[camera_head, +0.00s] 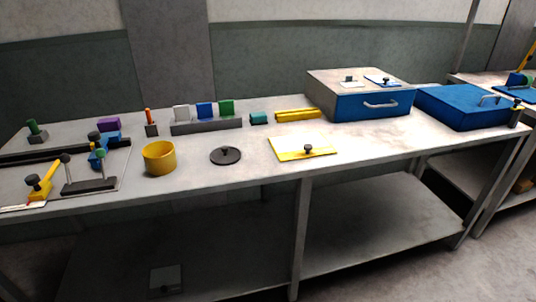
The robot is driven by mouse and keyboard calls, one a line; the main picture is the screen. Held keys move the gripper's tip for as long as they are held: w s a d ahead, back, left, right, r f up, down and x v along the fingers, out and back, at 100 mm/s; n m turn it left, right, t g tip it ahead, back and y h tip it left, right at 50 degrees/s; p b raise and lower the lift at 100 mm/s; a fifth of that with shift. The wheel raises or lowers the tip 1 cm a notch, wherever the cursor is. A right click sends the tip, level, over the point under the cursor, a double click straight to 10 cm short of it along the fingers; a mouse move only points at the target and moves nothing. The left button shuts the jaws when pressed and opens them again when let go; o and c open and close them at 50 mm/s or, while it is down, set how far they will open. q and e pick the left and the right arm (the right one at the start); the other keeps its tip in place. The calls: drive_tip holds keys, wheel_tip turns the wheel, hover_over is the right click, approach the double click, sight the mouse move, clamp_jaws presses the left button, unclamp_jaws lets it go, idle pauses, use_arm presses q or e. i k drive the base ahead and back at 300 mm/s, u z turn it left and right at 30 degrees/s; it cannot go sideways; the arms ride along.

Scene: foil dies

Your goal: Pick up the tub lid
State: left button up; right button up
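A dark grey round lid (225,156) with a small knob on top lies flat on the workbench. It is just right of an open yellow round tub (159,158). The lid and the tub are apart, and nothing covers the lid. A flat yellow plate (302,150) with a dark knob lies farther right. Neither of my grippers shows in the head view.
The workbench (250,185) is clear in front of the lid. Behind stands a grey rack (206,127) with coloured blocks. A blue drawer box (372,104) and a blue case (462,107) stand right. Fixtures with knobs (90,185) crowd the left end.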

sight(224, 155)
drive_tip(key=z, duration=1.15)
drive_tip(key=i, duration=1)
drive_tip(key=u, duration=0.85)
